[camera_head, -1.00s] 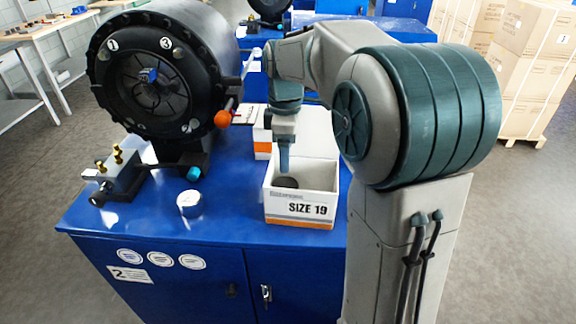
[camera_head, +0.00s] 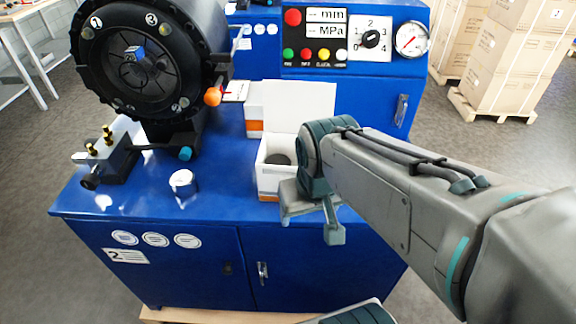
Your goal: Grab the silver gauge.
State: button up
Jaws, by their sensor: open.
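A small silver round piece (camera_head: 183,182), which looks like the silver gauge, stands on the blue bench top (camera_head: 225,208) left of centre, with nothing touching it. My gripper (camera_head: 311,226) is to its right, in front of the right side of the white box (camera_head: 268,182). Its two fingers are spread apart, and I see nothing between them. The gripper hides the box's right front and most of its label.
A black crimping head (camera_head: 140,60) with an orange knob (camera_head: 212,96) stands behind the silver piece. A brass-fitted block (camera_head: 106,158) sits to its left. A control panel (camera_head: 345,40) with a dial rises at the back. Bench top around the silver piece is clear.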

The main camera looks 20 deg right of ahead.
aim_at(184, 184)
jog(key=k, duration=0.5)
jog(key=u, duration=2.05)
jog(key=i, duration=2.05)
jog(key=z, duration=3.15)
